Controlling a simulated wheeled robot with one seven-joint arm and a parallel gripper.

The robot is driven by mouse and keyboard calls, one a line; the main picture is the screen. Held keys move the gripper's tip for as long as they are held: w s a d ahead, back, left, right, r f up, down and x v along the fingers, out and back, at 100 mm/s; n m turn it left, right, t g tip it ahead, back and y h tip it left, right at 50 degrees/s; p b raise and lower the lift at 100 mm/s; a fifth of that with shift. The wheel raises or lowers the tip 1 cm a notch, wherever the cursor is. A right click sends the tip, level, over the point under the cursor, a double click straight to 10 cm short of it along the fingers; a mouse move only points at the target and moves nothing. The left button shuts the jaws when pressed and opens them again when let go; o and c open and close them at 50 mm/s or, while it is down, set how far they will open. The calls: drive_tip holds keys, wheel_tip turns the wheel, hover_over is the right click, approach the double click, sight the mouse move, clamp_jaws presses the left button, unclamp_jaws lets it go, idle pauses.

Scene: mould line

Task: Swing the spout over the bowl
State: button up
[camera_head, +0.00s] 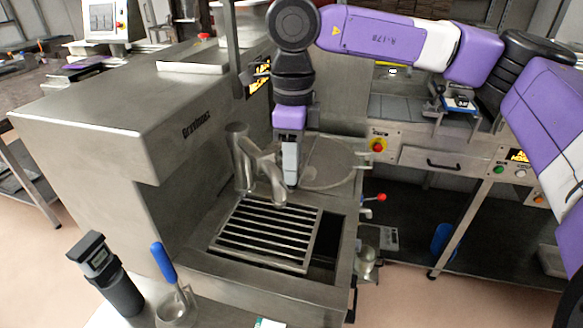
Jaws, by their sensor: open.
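The spout (262,165) is a thick bent metal pipe. A round, shallow metal shape (332,165), which looks like the bowl, is to the right of the spout and partly behind my gripper. My gripper (290,182) points down just right of the spout's end, between it and the round shape. It is open, with nothing seen in it. I cannot tell whether it touches the spout.
The machine's large steel housing (110,105) stands at the left. A dark opening (325,245) lies right of the grate. A blue-handled tool (163,262) in a cup and a black-topped cylinder (115,275) stand in front. A red-knobbed lever (379,197) sticks out at the right.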

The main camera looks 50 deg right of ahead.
drive_tip(key=shift+f, duration=1.35)
clamp_jaws()
idle(0.4)
